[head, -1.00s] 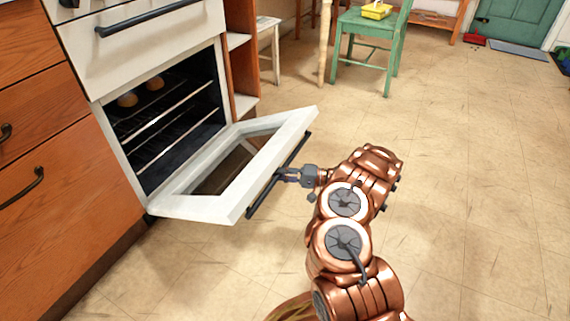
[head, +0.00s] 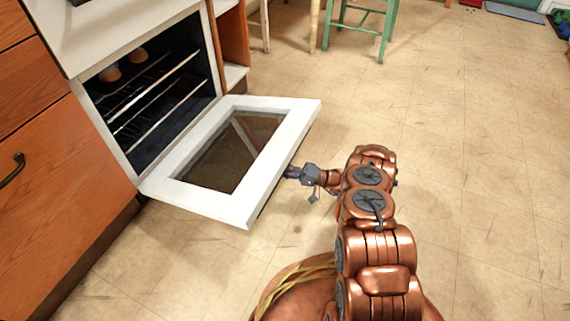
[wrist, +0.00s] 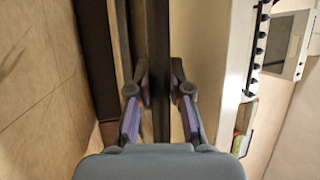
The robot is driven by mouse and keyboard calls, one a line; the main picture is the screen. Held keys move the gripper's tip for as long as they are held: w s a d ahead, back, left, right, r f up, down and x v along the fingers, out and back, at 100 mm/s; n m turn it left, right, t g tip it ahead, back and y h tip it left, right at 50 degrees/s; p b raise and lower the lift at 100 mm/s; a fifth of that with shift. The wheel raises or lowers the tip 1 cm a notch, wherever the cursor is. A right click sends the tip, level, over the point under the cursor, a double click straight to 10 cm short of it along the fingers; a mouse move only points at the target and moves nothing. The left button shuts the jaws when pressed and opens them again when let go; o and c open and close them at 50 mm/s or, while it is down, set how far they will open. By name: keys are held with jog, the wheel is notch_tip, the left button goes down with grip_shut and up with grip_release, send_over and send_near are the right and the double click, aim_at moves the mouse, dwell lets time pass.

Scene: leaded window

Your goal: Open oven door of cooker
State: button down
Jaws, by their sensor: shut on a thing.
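The white oven door (head: 175,190) of the cooker is swung far down, close to level, with its glass pane facing up. The oven cavity (head: 150,95) stands open behind it, with wire racks inside. My gripper (head: 291,173) is at the door's outer edge in the head view. In the wrist view my gripper (wrist: 159,95) has its two fingers on either side of the dark handle bar (wrist: 158,60) and is shut on it. In the head view the handle is mostly hidden under the door's edge.
Wooden drawers (head: 60,170) with a dark pull stand left of the cooker. Two round brownish things (head: 123,65) are on the upper rack. A green chair (head: 383,30) stands at the back. The tiled floor (head: 470,150) to the right is clear.

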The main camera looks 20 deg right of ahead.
jog(key=shift+a+f, duration=0.25)
jog(key=shift+f, duration=0.2)
jog(key=c, duration=1.4)
grip_release()
jog(key=o, duration=0.3)
jog(key=shift+d, duration=0.2)
jog(key=shift+o, duration=0.2)
jog(key=shift+d, duration=0.15)
jog(key=v, duration=0.7)
jog(key=shift+d, duration=0.15)
jog(key=shift+f, duration=0.1)
